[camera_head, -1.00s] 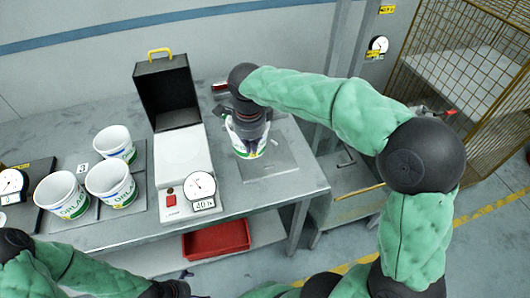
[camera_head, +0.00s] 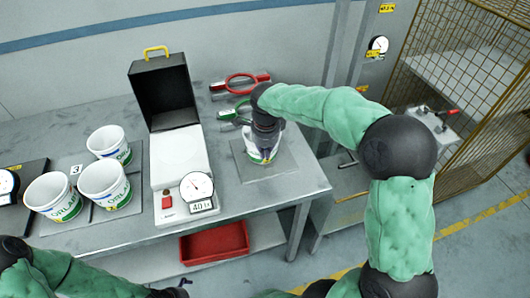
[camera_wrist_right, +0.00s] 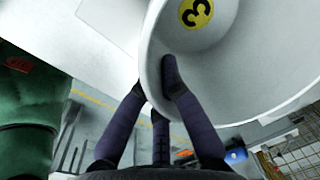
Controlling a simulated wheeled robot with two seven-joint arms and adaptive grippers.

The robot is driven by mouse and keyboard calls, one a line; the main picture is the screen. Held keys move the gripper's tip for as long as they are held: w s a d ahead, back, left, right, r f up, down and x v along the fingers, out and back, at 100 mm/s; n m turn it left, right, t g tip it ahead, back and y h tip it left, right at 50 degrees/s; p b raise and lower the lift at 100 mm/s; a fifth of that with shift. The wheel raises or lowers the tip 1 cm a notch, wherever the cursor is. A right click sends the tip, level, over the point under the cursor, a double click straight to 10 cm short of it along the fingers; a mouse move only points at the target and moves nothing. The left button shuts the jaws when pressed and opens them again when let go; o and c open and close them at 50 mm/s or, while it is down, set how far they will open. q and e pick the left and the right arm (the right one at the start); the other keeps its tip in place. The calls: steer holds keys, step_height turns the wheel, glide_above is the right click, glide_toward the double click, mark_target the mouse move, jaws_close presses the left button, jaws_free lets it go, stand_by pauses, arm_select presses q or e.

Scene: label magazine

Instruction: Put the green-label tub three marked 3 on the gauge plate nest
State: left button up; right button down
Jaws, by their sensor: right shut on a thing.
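My right gripper (camera_head: 265,138) is shut on the wall of a white tub (camera_head: 256,153) with a green and blue label. In the right wrist view the tub (camera_wrist_right: 245,60) shows a yellow disc marked 3 on its inside bottom. One dark finger is inside the rim and others are outside. The tub is over a flat grey plate (camera_head: 293,170) on the bench; I cannot tell whether it touches. The gripper hides part of the tub. At the lower left, the end of my left arm with its gripper (camera_head: 172,292) is only partly visible.
Three similar white tubs (camera_head: 103,185) stand on grey plates at the left, near a 3 marker (camera_head: 76,169). A black-lidded device (camera_head: 180,158) with a dial stands between. Red (camera_head: 246,80) and green rings lie behind. A wire cage (camera_head: 480,90) stands right.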

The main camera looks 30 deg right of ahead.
steer(key=c, duration=1.8)
jaws_free()
steer(key=shift+f, duration=0.15)
steer(key=o, duration=0.4)
steer(key=shift+r, duration=0.35)
steer(key=r+p, duration=0.1)
steer(key=r, duration=0.3)
steer(key=r+p, duration=0.1)
steer(key=r, duration=0.2)
steer(key=s+r+p, duration=0.1)
steer(key=r, duration=0.3)
steer(key=shift+s+a+r, duration=0.1)
steer(key=shift+a+r, duration=0.2)
steer(key=shift+r, duration=0.05)
